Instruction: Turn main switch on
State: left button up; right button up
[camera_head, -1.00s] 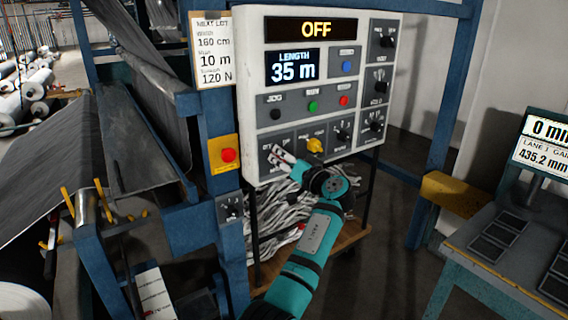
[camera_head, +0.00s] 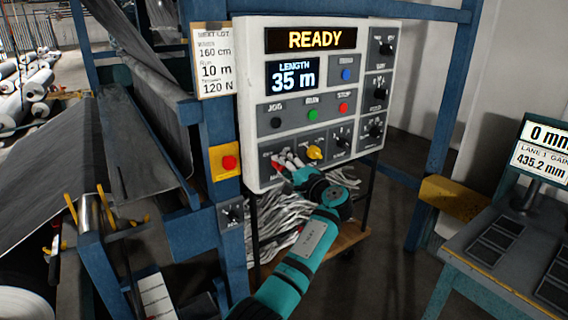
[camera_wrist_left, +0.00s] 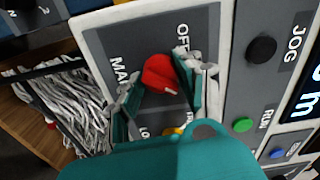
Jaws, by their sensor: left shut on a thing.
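The main switch is a red knob (camera_wrist_left: 160,72) on a dark plate marked MAIN and OFF, at the lower left of the white control panel (camera_head: 252,100). My left gripper (camera_wrist_left: 157,84) has its two fingers on either side of the red knob and is shut on it. In the head view my left gripper (camera_head: 286,162) reaches the panel from below and hides most of the knob. The panel display (camera_head: 315,39) reads READY in yellow letters. My right gripper is not in view.
A yellow knob (camera_head: 314,152) sits just right of my left gripper. Black, green and red buttons are above it, and several black knobs are to the right. A red button on a yellow box (camera_head: 229,162) is left of the panel. White scraps (camera_head: 280,215) lie below.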

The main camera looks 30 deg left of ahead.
pick_arm(q)
jog(key=shift+r+m, duration=0.15)
jog(key=shift+m, duration=0.45)
jog(key=o, duration=1.2)
jog(key=shift+w, duration=0.1)
jog(key=shift+c, duration=0.2)
jog(key=v, duration=1.2)
